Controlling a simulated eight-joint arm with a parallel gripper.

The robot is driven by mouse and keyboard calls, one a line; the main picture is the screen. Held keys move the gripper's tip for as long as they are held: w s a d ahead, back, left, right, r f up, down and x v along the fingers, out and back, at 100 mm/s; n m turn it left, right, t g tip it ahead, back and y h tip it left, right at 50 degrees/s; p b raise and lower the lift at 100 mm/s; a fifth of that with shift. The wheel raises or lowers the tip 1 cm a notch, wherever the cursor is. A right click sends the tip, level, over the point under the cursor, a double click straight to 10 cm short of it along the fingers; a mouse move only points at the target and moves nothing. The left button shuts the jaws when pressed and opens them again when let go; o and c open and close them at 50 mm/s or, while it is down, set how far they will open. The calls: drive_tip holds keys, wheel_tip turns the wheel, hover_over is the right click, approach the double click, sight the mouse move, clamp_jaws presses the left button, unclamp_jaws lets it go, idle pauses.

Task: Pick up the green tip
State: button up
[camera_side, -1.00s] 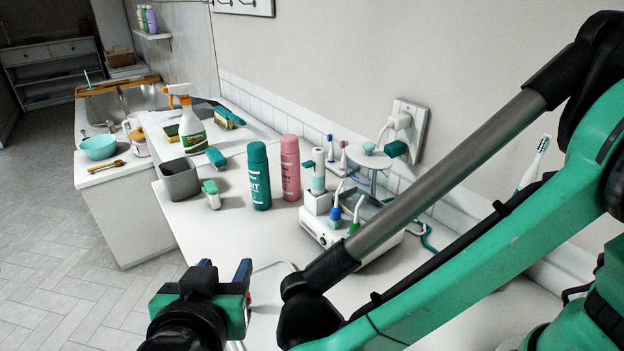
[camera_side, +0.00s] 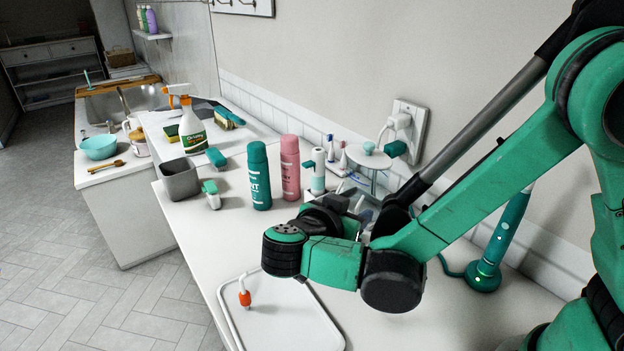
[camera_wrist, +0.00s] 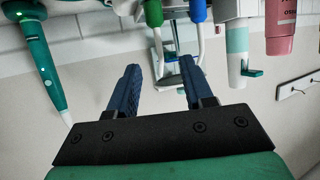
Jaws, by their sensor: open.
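The green tip (camera_wrist: 198,12) shows at the top of the wrist view, a green base with a thin pale nozzle. It sits at the white irrigator unit beside a blue-based tip (camera_wrist: 153,12). In the side view my arm hides the green tip. My gripper (camera_wrist: 158,68) is open, with two dark blue fingers and nothing between them. It points toward the two tips and appears apart from them. In the side view its fingers are mostly hidden behind my wrist.
A teal electric toothbrush (camera_side: 502,240) stands to the right. Teal (camera_side: 258,176) and pink (camera_side: 290,168) bottles stand left of the irrigator. A white tray (camera_side: 300,325) with an orange tip (camera_side: 244,297) lies in front.

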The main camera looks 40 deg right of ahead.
sight(358, 210)
drive_tip(key=shift+x, duration=2.9)
drive_tip(key=shift+f, duration=0.1)
clamp_jaws()
